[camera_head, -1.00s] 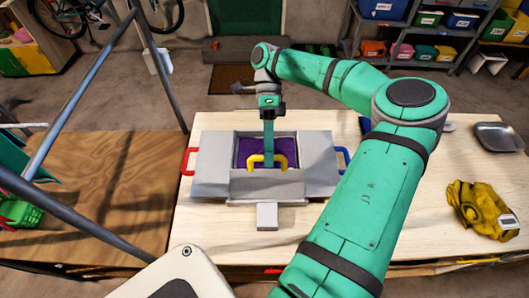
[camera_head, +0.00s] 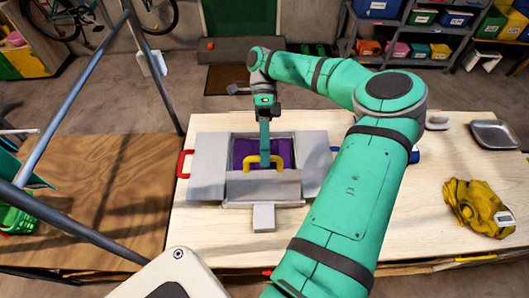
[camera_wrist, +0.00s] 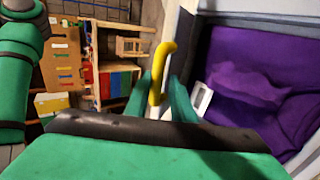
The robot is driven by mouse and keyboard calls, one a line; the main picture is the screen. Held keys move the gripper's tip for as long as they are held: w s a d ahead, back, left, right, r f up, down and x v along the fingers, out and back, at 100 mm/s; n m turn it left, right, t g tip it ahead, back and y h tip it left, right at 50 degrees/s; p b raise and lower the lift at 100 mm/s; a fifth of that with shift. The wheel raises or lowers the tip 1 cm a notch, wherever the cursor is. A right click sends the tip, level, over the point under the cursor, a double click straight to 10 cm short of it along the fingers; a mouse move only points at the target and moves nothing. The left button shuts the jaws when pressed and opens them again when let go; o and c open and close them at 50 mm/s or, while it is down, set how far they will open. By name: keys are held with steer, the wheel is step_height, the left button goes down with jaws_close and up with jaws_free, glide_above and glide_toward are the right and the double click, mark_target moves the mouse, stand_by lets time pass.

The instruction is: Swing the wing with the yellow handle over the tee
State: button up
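A grey folding board (camera_head: 209,165) lies on the light wooden table, with the purple tee (camera_head: 281,148) in its middle. The tee also shows at the right of the wrist view (camera_wrist: 240,75). The near wing (camera_head: 262,186) stands tilted up at the tee's near edge, with the yellow handle (camera_head: 291,160) on its upper edge. My gripper (camera_head: 264,163) reaches down to this handle. In the wrist view its fingers (camera_wrist: 160,95) close around the yellow handle (camera_wrist: 165,52). The red handle (camera_head: 182,163) is on the left wing; the right wing (camera_head: 314,160) lies flat, its far side partly behind my arm.
A yellow glove-like bundle (camera_head: 475,205) and a metal tray (camera_head: 495,133) lie on the right of the table. A brown wooden surface (camera_head: 110,190) adjoins on the left, with a green basket (camera_head: 18,222). Shelves with bins (camera_head: 415,35) stand behind.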

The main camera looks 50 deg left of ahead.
steer(key=shift+a, duration=0.1)
steer(key=v, duration=0.7)
steer(key=shift+w+a+r, duration=0.1)
steer(key=shift+w+r, duration=0.05)
steer(key=shift+w, duration=0.1)
stand_by(0.7)
